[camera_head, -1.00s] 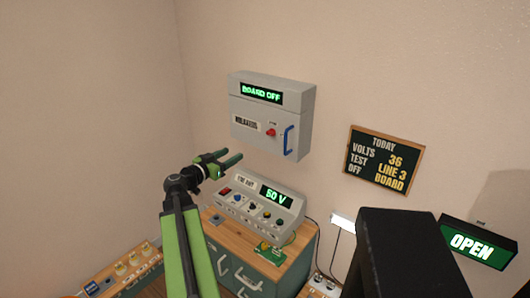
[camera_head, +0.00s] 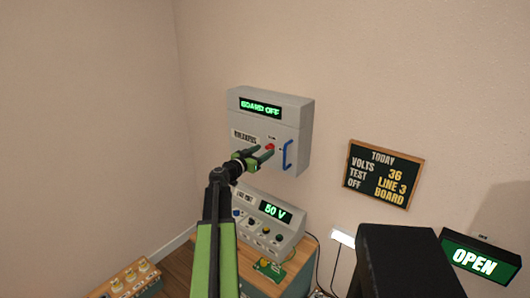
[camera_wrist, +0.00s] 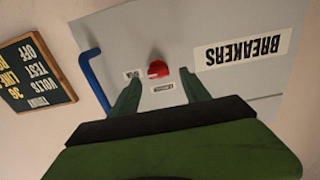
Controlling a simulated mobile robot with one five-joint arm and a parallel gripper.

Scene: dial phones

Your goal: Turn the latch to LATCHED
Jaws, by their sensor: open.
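A red latch knob (camera_head: 270,147) sits on the door of a grey wall box (camera_head: 300,128), between a label reading BREAKERS and a blue handle (camera_head: 288,155). The box's display reads BOARD OFF. In the wrist view, which is upside down, the red latch (camera_wrist: 158,69) shows just beyond and between the fingertips. Small labels lie beside and below it, too small to read. My gripper (camera_head: 268,153) is open, pointing at the box door in front of the latch; it also shows in the wrist view (camera_wrist: 160,80). I cannot tell whether it touches the latch.
Below the box, a grey test unit (camera_head: 268,224) showing 50 V stands on a wooden-topped cabinet with a green circuit board (camera_head: 270,269). A blackboard (camera_head: 383,174) hangs to the right. An OPEN sign (camera_head: 480,259) is at lower right. The wall at left is bare.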

